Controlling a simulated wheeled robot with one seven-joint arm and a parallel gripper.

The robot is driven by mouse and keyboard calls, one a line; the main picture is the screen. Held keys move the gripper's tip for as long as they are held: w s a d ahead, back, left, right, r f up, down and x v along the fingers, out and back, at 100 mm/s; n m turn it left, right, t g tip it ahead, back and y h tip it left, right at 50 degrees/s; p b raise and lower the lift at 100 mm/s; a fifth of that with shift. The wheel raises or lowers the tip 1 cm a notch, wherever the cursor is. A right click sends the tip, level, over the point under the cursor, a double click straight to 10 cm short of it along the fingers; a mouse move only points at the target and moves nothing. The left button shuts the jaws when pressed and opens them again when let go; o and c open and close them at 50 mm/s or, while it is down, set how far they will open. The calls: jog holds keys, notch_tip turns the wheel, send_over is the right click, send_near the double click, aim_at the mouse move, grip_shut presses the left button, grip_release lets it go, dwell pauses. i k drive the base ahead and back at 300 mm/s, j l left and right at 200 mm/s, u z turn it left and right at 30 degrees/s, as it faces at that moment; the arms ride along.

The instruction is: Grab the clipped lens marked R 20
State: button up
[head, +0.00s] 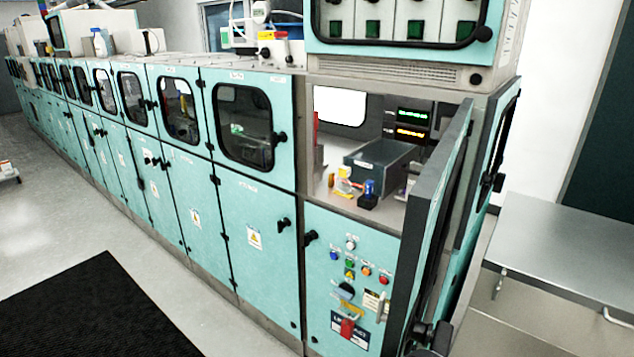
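No lens marked R 20 can be made out; no such marking is readable at this size. Inside the open compartment at the right of the machine, several small items stand on the compartment floor. One is a dark item with a blue top (369,188). Beside it to the left is a small yellow and orange item (345,185), and a thin amber piece (331,180) stands further left. Whether any of these is a clipped lens I cannot tell. My gripper does not show clearly in the head view.
A grey open bin (372,165) stands behind the small items. The dark-framed compartment door (432,225) stands open at the right. A control panel with buttons (352,270) is below. A black mat (95,310) lies on the floor.

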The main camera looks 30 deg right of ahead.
aim_at(343, 184)
jog(key=i+j+u, duration=0.15)
jog(key=i+u, duration=0.15)
jog(key=i, duration=0.35)
jog(key=i+u, duration=0.3)
jog(key=i, duration=0.35)
